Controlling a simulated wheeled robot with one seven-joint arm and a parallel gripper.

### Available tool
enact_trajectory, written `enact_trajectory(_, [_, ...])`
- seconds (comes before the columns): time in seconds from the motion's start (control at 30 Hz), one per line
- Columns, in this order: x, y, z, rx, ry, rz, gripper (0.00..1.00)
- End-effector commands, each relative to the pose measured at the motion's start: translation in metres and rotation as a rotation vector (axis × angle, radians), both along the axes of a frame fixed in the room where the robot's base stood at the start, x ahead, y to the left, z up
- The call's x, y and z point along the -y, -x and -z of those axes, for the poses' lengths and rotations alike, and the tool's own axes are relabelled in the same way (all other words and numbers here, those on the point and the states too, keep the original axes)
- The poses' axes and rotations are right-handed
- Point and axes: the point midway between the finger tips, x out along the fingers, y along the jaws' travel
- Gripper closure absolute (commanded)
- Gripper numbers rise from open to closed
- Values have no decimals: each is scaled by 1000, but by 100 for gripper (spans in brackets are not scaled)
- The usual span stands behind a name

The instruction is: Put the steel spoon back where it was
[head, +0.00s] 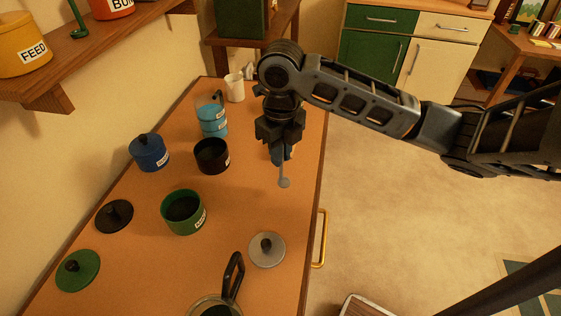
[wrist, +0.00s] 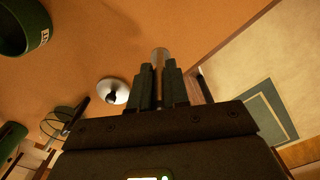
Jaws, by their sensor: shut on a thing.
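My gripper (head: 279,154) is over the right side of the wooden desk, its fingers pointing down. It is shut on the steel spoon (head: 284,182), which hangs below the fingers with its rounded end lowest. The upper part of the spoon is hidden by the fingers. Whether the spoon touches the desk I cannot tell.
Bare desk lies between the green pot and the spoon.

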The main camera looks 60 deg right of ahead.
Motion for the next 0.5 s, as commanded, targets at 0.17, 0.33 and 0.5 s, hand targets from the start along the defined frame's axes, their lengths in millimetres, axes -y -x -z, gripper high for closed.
enact_trajectory(0.17, [-1, 0, 16, -4, -2, 2, 100])
enact_trajectory(0.33, [0, 0, 38, -2, -2, 2, 100])
enact_trajectory(0.5, [0, 0, 40, -1, 0, 0, 100])
